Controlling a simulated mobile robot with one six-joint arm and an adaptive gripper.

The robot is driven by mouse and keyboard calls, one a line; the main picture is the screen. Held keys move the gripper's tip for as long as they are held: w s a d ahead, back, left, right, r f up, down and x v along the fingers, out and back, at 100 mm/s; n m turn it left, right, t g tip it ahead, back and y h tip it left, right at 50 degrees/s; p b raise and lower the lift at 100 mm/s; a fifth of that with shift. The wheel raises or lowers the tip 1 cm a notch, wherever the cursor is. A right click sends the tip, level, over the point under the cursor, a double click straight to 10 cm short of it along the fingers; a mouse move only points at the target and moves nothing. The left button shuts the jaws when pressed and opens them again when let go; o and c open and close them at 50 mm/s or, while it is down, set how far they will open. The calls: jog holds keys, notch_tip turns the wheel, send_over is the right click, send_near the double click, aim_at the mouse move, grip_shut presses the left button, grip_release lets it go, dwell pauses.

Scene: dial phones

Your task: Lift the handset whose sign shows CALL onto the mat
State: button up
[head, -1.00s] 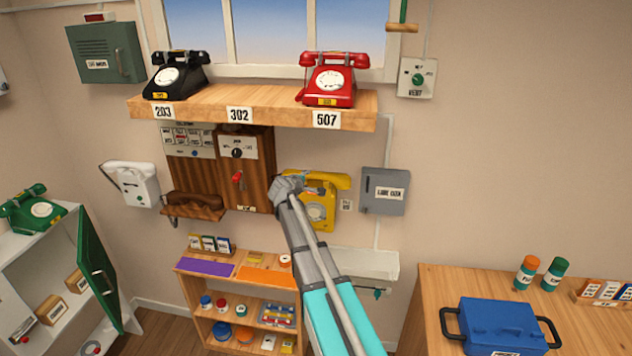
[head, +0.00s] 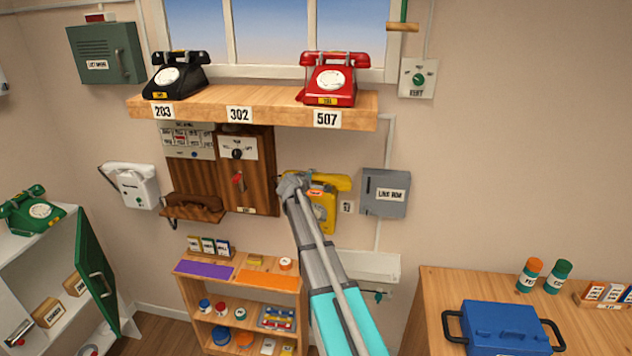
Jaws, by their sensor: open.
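A yellow wall phone (head: 327,212) hangs below the shelf, its handset (head: 336,182) across the top. My gripper (head: 288,184) is open in front of its left end; my arm covers the dial, and contact cannot be told. A brown handset (head: 193,205) rests on the wooden wall phone. A white wall phone (head: 132,186) hangs left of it. A black phone (head: 176,76) and a red phone (head: 334,78) stand on the shelf, a green phone (head: 35,210) on the left cabinet. Their small signs are unreadable. A purple mat (head: 204,270) and an orange mat (head: 267,280) lie on the low bookcase.
The wooden shelf (head: 272,112) juts out above my gripper. A grey box (head: 386,192) is on the wall at right. A blue case (head: 500,326) is on the right table. The green cabinet door (head: 97,272) stands open.

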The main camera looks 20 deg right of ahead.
aim_at(314, 177)
jog(key=shift+b+x, duration=0.55)
jog(key=shift+x, duration=1.55)
